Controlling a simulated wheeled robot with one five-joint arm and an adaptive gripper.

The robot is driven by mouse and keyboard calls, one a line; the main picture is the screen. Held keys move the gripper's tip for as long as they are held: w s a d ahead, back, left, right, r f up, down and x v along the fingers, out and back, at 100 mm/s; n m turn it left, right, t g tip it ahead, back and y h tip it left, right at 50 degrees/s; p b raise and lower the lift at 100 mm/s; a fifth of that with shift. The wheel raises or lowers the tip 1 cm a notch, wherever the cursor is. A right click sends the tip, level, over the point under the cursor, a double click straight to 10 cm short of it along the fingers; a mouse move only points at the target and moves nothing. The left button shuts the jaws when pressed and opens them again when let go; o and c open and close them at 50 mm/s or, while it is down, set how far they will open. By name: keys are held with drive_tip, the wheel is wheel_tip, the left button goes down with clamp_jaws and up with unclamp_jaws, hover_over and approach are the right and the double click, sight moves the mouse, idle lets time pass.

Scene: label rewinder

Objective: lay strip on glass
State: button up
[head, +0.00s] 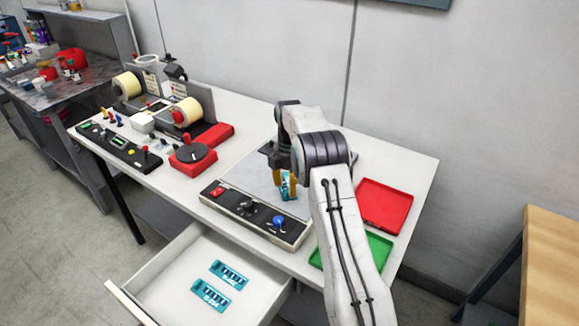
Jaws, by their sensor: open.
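My gripper (285,186) has yellow fingers and is over the right part of the pale glass panel (243,174) on the white table. It is open. A teal strip (288,187) shows right at the fingertips, partly hidden by them. I cannot tell whether it lies flat on the glass or touches the fingers. Two more teal strips with dark markings, an upper one (229,274) and a lower one (211,294), lie in the open white drawer below the table's front edge.
A control panel (256,220) with a red button and blue knob fronts the glass. A red tray (384,206) and a green tray (376,250) are to the right, the green one partly behind my arm. The label rewinder (188,110) with cream rolls stands left.

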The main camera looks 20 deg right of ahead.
wheel_tip(320, 180, up, 9)
drive_tip(key=s+a+r+m+t, duration=0.1)
drive_tip(key=s+a+r+m, duration=0.3)
drive_tip(key=s+r, duration=0.3)
drive_tip(key=s+a+r+m+t, duration=0.1)
drive_tip(key=s+a+r+m, duration=0.2)
drive_tip(key=s+r, duration=0.45)
drive_tip(key=s+a+f+m+t, duration=0.1)
drive_tip(key=s+m, duration=0.3)
drive_tip(key=s, duration=0.7)
drive_tip(key=s+a+f+m+t, duration=0.2)
drive_tip(key=s+a+f+m, duration=0.1)
drive_tip(key=s, duration=0.8)
drive_tip(key=shift+s+a+f+m+p, duration=0.25)
drive_tip(key=shift+a+f+m+p, duration=0.1)
drive_tip(key=shift+f+m, duration=0.35)
drive_tip(key=shift+r, duration=0.15)
